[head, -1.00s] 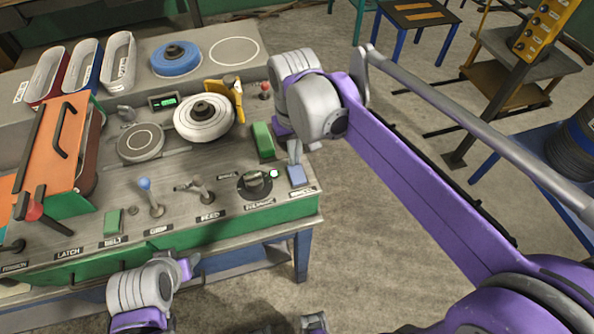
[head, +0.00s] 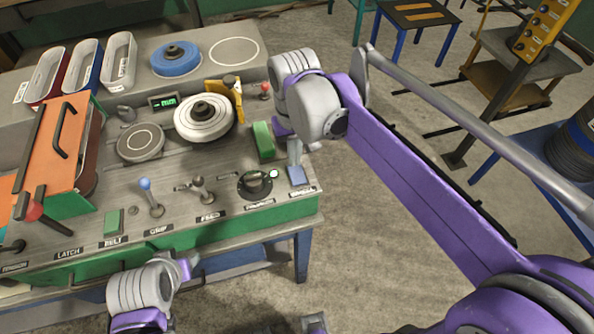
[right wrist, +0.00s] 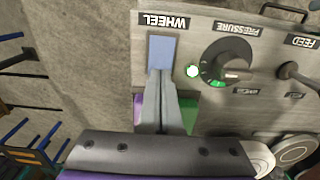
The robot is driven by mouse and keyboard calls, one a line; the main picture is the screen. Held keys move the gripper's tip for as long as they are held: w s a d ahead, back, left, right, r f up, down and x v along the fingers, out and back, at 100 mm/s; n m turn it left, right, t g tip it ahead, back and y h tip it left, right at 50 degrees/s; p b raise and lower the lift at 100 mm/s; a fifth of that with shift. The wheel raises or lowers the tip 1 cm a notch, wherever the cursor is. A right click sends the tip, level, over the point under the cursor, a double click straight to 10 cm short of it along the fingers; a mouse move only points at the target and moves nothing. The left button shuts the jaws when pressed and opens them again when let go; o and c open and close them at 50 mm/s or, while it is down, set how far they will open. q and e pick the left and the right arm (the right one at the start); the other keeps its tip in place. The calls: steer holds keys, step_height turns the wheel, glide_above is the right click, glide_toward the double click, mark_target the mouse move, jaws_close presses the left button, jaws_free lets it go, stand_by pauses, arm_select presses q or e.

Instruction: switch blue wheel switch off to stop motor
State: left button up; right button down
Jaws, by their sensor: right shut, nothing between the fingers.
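The blue wheel switch (head: 297,175) is a flat blue rocker at the right front corner of the grey panel. It also shows in the right wrist view (right wrist: 162,50), next to the WHEEL label (right wrist: 167,21). My right gripper (head: 295,162) is shut and empty. Its fingertips (right wrist: 160,72) are at one end of the blue switch and cover that end; I cannot tell whether they press it. My left arm shows at the bottom left, but its fingers do not show.
The black pressure knob (head: 255,183) and the feed lever (head: 202,188) stand left of the switch. A green block (head: 263,140) and a white wheel (head: 203,120) are behind.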

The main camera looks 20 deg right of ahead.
mark_target(295, 168)
arm_select(q)
steer(key=shift+s+f+b, duration=0.2)
steer(key=shift+f+b, duration=0.3)
steer(key=shift+f, duration=0.15)
arm_select(e)
steer(key=shift+f, duration=0.9)
stand_by(0.4)
steer(key=shift+r+p, duration=2)
steer(key=shift+r, duration=1.6)
arm_select(q)
step_height(295, 168, up, 6)
steer(key=w, duration=0.2)
steer(key=shift+f, duration=0.2)
arm_select(e)
steer(key=shift+w+f, duration=0.1)
